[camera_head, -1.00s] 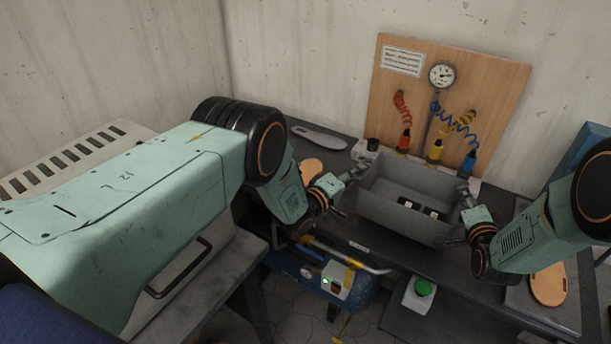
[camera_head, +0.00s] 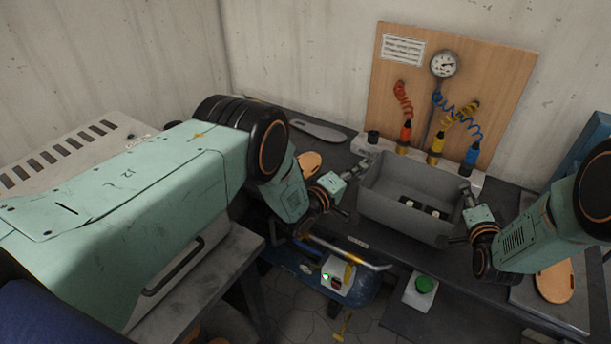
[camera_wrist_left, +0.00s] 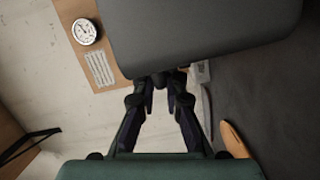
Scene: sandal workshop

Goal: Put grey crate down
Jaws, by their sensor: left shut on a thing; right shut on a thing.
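The grey crate (camera_head: 400,212) is an open box with a few small dark and pale items on its floor. It is at the dark workbench (camera_head: 330,150), in front of the wooden gauge board. My left gripper (camera_head: 358,172) is shut on the crate's left rim, and my right gripper (camera_head: 467,196) is shut on its right rim. In the left wrist view the crate's grey side (camera_wrist_left: 210,30) fills the top, with my left gripper (camera_wrist_left: 165,78) meeting its edge. I cannot tell whether the crate's underside touches the bench.
A wooden board (camera_head: 500,75) with a gauge (camera_head: 443,64) and coiled hoses stands behind, above a pale block with coloured connectors. Sandal soles lie left (camera_head: 310,163) and right (camera_head: 555,282). A green button box (camera_head: 424,286) and blue compressor (camera_head: 350,290) are below the front edge.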

